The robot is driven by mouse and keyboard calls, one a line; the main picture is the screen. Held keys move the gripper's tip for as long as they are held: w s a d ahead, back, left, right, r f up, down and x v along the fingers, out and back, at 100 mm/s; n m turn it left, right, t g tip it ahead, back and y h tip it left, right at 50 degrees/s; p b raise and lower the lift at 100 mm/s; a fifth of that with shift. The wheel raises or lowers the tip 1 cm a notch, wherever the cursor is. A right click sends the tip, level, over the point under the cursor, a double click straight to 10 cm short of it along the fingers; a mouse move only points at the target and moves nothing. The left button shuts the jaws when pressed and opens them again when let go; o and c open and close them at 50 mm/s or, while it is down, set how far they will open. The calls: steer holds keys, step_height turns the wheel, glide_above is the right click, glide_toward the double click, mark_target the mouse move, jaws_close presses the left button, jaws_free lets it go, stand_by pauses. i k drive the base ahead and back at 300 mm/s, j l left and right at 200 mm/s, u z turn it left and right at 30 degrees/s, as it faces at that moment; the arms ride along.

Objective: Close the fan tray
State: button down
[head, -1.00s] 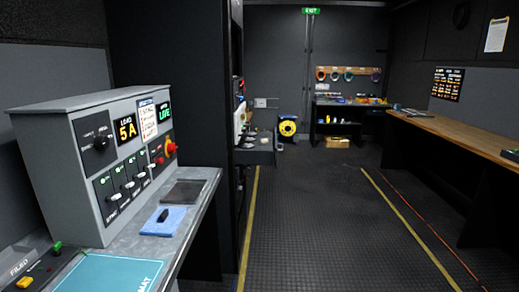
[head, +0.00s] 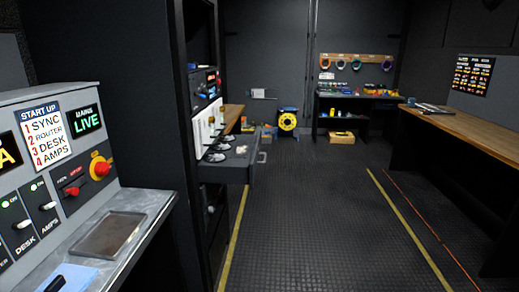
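A grey tray (head: 239,170) sticks out of the dark equipment rack (head: 189,30) left of centre, pulled out over the aisle. It looks like the fan tray, but no label on it can be read. A small pale handle (head: 262,157) shows on its front, facing the aisle. A few small items lie on its top. My gripper is not in view.
A grey control console (head: 75,135) stands on a metal bench at the near left. The floor aisle (head: 300,215) between the yellow lines is clear. A long wooden counter (head: 455,124) runs along the right.

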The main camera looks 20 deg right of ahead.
mark_target(234, 159)
steer(key=i+l, duration=0.2)
steer(key=l, duration=0.15)
steer(key=i+l, duration=0.2)
steer(key=i+l+u, duration=0.1)
steer(key=l, duration=0.35)
steer(key=i+l, duration=0.45)
steer(key=l, duration=0.2)
steer(key=u, duration=0.05)
